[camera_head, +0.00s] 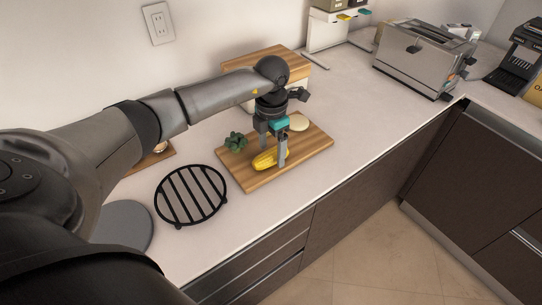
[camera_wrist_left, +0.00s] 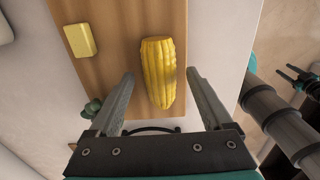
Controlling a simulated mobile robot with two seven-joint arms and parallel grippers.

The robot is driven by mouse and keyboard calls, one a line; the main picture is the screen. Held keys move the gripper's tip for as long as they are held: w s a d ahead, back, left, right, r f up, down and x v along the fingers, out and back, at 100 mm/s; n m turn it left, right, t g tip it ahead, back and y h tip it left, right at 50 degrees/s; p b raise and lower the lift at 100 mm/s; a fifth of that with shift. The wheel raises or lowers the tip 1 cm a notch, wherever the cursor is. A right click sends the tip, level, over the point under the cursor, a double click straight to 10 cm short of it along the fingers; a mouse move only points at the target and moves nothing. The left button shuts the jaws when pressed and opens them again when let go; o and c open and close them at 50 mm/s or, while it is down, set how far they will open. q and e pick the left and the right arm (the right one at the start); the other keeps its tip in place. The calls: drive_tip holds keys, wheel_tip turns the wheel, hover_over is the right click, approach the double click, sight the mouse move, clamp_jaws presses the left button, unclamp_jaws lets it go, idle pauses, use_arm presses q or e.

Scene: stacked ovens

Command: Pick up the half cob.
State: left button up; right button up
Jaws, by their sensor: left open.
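The half cob (camera_head: 265,160) is yellow and lies on a wooden cutting board (camera_head: 318,146) on the counter. My left gripper (camera_head: 275,162) points down over it, with its fingers open. In the left wrist view the half cob (camera_wrist_left: 158,72) lies between the two spread fingers (camera_wrist_left: 159,76), with gaps visible on both sides. No grip on it shows. In the head view a finger covers part of the cob. A dark, gripper-like part of mine (camera_wrist_left: 300,76) shows at the right edge of the wrist view, too small to read.
A black round rack (camera_head: 191,194) and a grey disc (camera_head: 124,224) are to the left. A toaster (camera_head: 424,58) stands far right. The counter's front edge is close to the board.

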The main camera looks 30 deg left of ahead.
use_arm(q)
drive_tip(key=shift+f, duration=0.45)
drive_tip(key=shift+c, duration=0.2)
drive_tip(key=shift+r, duration=0.1)
clamp_jaws()
